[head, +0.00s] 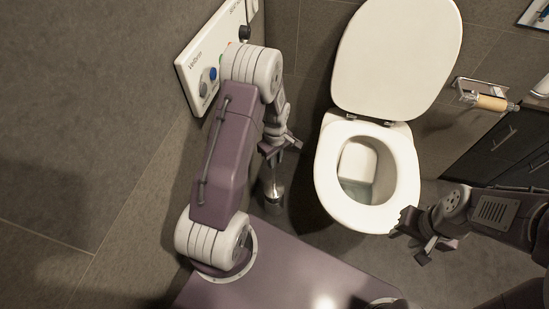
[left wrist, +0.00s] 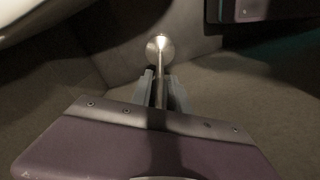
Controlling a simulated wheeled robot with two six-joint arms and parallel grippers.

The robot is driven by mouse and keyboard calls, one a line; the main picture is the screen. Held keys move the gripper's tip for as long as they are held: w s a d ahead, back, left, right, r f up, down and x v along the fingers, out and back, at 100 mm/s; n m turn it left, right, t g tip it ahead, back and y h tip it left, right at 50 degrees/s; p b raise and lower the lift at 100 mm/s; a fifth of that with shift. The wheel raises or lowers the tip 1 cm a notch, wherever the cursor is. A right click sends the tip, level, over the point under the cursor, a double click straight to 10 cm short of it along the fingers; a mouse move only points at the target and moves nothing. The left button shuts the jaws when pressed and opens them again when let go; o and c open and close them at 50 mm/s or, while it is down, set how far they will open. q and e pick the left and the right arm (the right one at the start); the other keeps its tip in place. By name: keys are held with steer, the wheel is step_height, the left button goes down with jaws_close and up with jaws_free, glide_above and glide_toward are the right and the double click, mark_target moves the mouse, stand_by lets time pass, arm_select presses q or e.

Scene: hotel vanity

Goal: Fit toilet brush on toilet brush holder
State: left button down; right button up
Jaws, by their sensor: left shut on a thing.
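My left gripper (head: 285,146) is beside the toilet, and in the left wrist view its fingers (left wrist: 161,92) are shut on the thin metal handle of the toilet brush (left wrist: 161,75). The handle runs away from the fingers to a shiny round metal part (left wrist: 160,48); whether this is the brush's lid or the holder's top, I cannot tell. In the head view a shiny metal piece (head: 273,191) shows below the gripper, near the floor. The brush head and the holder cannot be clearly made out. My right gripper (head: 410,243) looks open and empty, in front of the toilet's right side.
The white toilet (head: 325,175) stands right of my left gripper with its lid (head: 395,55) raised. A white wall panel (head: 205,75) is close to my left arm. A toilet paper holder (head: 490,101) and dark cabinet (head: 500,140) are at right.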

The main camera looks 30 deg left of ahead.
arm_select(q)
step_height(320, 180, down, 6)
steer(key=b, duration=0.3)
steer(key=shift+f+b, duration=0.15)
steer(key=shift+b, duration=0.15)
stand_by(0.4)
steer(key=c, duration=1.2)
jaws_free()
steer(key=shift+f, duration=0.1)
steer(key=shift+o, duration=0.2)
step_height(320, 180, up, 9)
steer(key=p, duration=0.5)
steer(key=shift+d, duration=0.1)
